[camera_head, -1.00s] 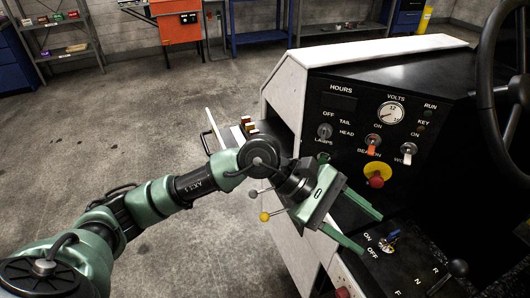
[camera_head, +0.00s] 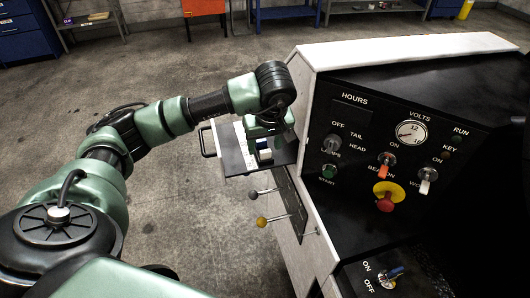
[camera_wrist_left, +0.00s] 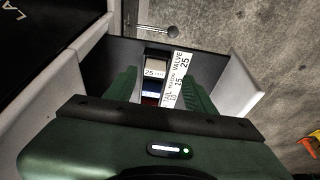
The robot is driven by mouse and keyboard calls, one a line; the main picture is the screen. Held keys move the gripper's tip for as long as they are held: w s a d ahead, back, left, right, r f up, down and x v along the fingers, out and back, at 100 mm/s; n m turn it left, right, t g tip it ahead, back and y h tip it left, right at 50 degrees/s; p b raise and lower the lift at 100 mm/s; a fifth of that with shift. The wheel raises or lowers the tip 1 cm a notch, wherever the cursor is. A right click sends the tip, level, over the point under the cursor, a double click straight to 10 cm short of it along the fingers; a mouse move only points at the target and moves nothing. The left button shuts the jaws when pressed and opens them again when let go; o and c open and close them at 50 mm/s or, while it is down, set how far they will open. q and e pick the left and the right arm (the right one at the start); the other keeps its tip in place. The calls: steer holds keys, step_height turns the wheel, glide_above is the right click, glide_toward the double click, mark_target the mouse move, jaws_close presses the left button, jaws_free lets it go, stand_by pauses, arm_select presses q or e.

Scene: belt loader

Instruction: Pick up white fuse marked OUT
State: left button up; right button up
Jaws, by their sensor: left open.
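My left gripper (camera_head: 264,140) hangs over the pulled-out dark fuse tray (camera_head: 232,158) on the loader's side, pointing down. In the left wrist view its two green fingers (camera_wrist_left: 160,88) stand open on either side of a short row of fuses. A blue fuse (camera_wrist_left: 151,87) sits nearer the gripper body. In the head view a white block (camera_head: 265,155) shows below the gripper. Nothing is visibly gripped.
A white label strip (camera_wrist_left: 178,72) reading VALVE 25 runs beside the fuses. Two levers with a grey knob (camera_head: 252,194) and a yellow knob (camera_head: 261,222) stick out just in front of the tray. The control panel (camera_head: 350,120) stands close on the right. Open floor lies left.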

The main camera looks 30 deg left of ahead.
mark_target(266, 151)
arm_select(q)
steer(key=x, duration=0.3)
steer(key=shift+w+d+p, duration=0.1)
steer(key=shift+w+p, duration=0.15)
steer(key=shift+p, duration=0.1)
steer(key=shift+w+f, duration=0.2)
steer(key=shift+f, duration=0.25)
steer(key=c, duration=0.5)
jaws_close()
steer(key=shift+r, duration=0.1)
arm_select(e)
steer(key=shift+w+r, duration=0.35)
steer(key=shift+w, duration=0.25)
steer(key=shift+w+r, duration=0.3)
steer(key=shift+w, duration=0.25)
